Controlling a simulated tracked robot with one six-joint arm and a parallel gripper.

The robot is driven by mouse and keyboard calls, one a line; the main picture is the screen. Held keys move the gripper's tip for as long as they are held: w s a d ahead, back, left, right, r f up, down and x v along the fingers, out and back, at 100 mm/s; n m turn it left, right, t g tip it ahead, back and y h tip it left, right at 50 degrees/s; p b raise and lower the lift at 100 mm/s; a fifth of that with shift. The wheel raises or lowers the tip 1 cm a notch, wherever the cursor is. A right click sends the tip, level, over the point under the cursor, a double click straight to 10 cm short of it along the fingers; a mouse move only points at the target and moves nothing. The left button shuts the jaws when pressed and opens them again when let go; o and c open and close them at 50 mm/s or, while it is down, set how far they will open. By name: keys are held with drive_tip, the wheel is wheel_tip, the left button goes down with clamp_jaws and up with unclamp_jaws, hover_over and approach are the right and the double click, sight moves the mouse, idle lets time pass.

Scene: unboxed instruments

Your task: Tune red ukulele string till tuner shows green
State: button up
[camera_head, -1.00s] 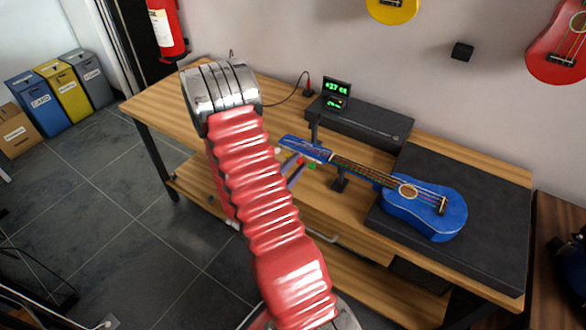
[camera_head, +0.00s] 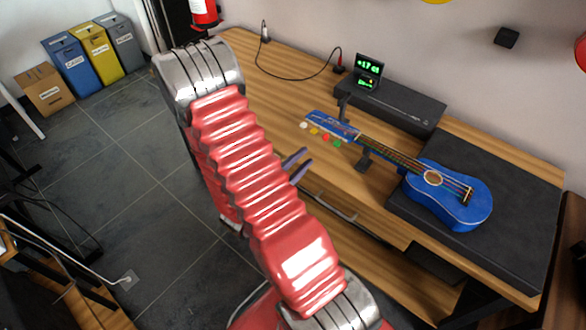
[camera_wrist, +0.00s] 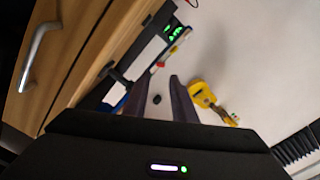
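The blue ukulele (camera_head: 457,195) lies with its body on a dark grey pad and its neck pointing left over the bench. White, yellow, red (camera_head: 325,136) and green pegs line the near side of its headstock. The tuner screen (camera_head: 368,71) shows green digits, too small to read surely; it also shows in the wrist view (camera_wrist: 173,33). My gripper (camera_head: 304,158) is open and empty, in front of and left of the pegs, apart from them.
A black box (camera_head: 398,100) stands at the bench's back beneath the screen. A post (camera_head: 363,161) supports the neck. A drawer handle (camera_head: 330,207) juts from the bench front. The bench's left end is largely clear. A yellow ukulele (camera_wrist: 203,96) hangs on the wall.

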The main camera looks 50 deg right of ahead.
drive_tip(key=shift+s+a, duration=0.15)
drive_tip(key=shift+a, duration=0.85)
drive_tip(key=shift+s+a, duration=0.1)
drive_tip(key=shift+a, duration=0.9)
